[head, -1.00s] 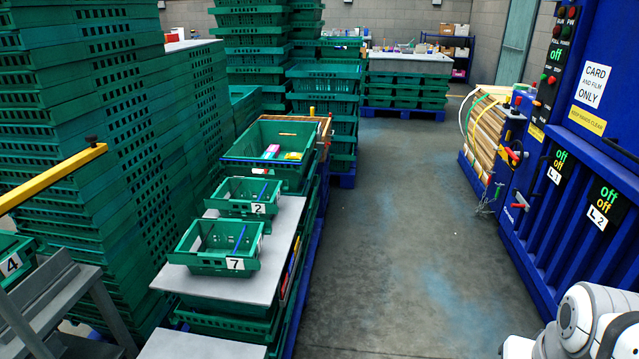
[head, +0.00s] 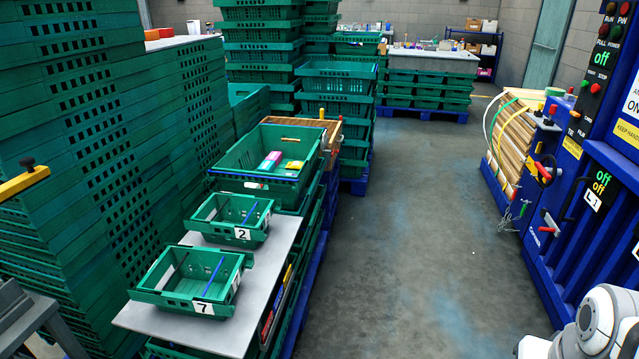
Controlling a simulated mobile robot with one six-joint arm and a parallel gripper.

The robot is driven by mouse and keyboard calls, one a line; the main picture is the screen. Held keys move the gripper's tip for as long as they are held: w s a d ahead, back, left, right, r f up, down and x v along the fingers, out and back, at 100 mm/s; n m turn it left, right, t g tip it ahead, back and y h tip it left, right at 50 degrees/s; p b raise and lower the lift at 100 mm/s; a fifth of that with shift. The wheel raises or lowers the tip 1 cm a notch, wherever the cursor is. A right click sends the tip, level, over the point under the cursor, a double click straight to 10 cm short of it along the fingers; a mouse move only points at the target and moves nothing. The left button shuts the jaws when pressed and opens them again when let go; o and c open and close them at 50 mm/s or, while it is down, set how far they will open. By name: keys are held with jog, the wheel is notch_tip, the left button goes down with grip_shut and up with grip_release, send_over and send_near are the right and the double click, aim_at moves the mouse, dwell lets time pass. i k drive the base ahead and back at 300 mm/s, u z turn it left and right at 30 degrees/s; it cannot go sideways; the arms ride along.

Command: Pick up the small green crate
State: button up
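Two small green crates stand on a grey board on the left side of the aisle. The nearer one, labelled 7 (head: 165,297), has a blue bar across it and looks empty. The one labelled 2 (head: 212,235) stands just behind it, also with a blue bar. A white and dark part of my arm shows at the lower right corner. My gripper is out of view, so its state and its place relative to the crates do not show.
A larger green crate (head: 225,184) holding pink and yellow packs stands behind the small ones. Tall stacks of green crates (head: 90,130) line the left. A blue machine (head: 590,240) stands on the right. The grey floor (head: 420,220) between is clear.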

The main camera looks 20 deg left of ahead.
aim_at(225, 230)
jog(key=z, duration=0.05)
jog(key=i, duration=2.25)
jog(key=u, duration=3.5)
jog(key=i, duration=1)
jog(key=z, duration=0.1)
